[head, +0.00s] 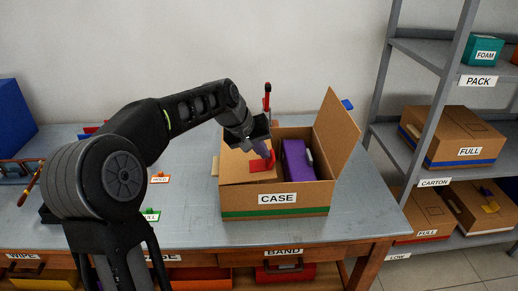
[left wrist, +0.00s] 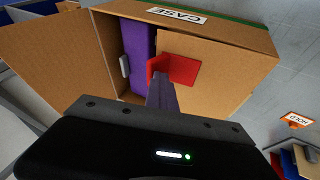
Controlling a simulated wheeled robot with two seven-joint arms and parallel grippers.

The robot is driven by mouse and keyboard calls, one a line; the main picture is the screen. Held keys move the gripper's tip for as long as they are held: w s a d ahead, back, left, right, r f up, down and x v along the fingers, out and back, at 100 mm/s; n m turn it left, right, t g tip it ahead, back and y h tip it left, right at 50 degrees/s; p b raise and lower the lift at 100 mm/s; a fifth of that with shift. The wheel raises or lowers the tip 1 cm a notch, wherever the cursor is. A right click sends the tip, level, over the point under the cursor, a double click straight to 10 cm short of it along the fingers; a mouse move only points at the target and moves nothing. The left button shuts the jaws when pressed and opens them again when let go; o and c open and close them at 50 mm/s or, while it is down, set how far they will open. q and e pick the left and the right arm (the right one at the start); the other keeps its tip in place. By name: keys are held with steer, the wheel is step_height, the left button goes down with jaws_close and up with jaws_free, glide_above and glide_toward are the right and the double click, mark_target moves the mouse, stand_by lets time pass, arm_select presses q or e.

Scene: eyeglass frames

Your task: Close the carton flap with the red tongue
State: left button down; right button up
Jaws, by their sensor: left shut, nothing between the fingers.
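The open-topped brown carton (head: 240,202), labelled CASE with a green stripe, stands on the table. Its left flap (head: 238,168) lies over the left half of the opening and carries the red tongue (head: 262,164). In the left wrist view, the tongue (left wrist: 184,68) is a bent red piece at this flap's inner edge. The right flap (head: 338,130) stands up, leaning outward. A purple item (head: 297,162) shows inside the uncovered half. My left gripper (head: 262,152) is shut and empty, pointing down at the tongue; whether it touches is unclear. My right gripper is out of view.
A red-and-black upright thing (head: 267,97) stands behind the carton. A shelf rack (head: 410,90) with labelled boxes is at the right. HOLD (head: 160,178) and other small signs stand left of the carton. The table in front of the carton is clear.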

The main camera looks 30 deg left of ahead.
arm_select(q)
steer(key=shift+w+d+f, duration=0.25)
steer(key=shift+d+f, duration=0.05)
steer(key=shift+f, duration=0.25)
steer(key=shift+r, duration=0.1)
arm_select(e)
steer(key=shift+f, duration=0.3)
arm_select(q)
steer(key=shift+r+p, duration=0.75)
steer(key=shift+r, duration=0.1)
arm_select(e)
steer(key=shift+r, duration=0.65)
arm_select(q)
steer(key=shift+a, duration=0.1)
